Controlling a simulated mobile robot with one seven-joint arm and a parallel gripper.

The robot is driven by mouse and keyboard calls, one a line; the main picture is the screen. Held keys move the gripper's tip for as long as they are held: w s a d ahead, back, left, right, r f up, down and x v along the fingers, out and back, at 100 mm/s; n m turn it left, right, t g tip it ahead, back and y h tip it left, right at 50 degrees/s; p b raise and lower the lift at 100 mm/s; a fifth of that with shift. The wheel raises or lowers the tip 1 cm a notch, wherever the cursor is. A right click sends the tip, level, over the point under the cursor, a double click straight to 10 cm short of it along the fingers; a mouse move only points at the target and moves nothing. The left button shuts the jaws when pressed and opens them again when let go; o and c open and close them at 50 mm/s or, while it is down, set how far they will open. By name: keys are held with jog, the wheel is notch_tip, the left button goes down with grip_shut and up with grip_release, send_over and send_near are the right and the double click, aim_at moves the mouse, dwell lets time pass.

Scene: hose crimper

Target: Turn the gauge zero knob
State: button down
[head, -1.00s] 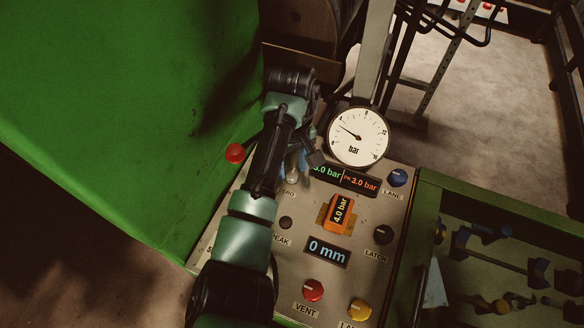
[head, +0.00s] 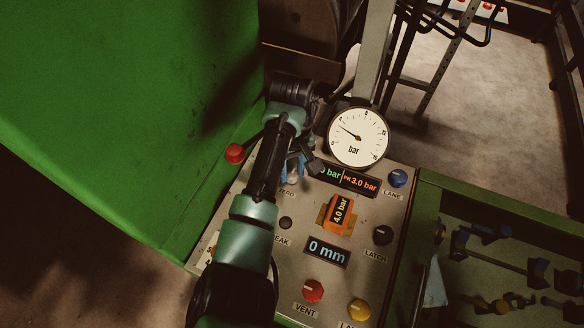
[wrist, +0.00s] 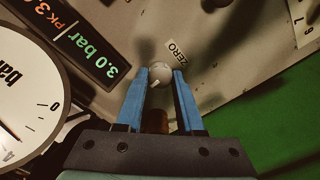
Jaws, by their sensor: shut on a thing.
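The gauge zero knob is a small pale grey knob (wrist: 159,74) on the panel, beside the label ZERO (wrist: 175,53) in the wrist view. My gripper (wrist: 160,78) has its blue fingers on both sides of the knob and is shut on it. In the head view my gripper (head: 291,169) reaches down to the panel's upper left, and my arm hides part of the knob there. The round white gauge marked bar (head: 358,136) stands above the panel, its needle pointing to the upper left. It also shows in the wrist view (wrist: 25,90).
The display (head: 361,184) reading 3.0 bar lies right of my gripper. A dark knob (head: 286,223), blue knob (head: 398,178), red VENT knob (head: 313,290) and orange block (head: 340,214) are on the panel. A red button (head: 235,153) is at left, by a green surface (head: 130,110).

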jog(key=shift+m, duration=0.3)
jog(key=m+p, duration=0.2)
jog(key=m, duration=0.2)
jog(key=shift+r+m, duration=0.1)
jog(key=shift+m, duration=0.2)
jog(key=m+p, duration=0.1)
jog(key=m, duration=0.5)
jog(key=shift+w+m+p, duration=0.1)
jog(key=shift+m+p, duration=0.3)
jog(key=c, duration=0.8)
grip_release()
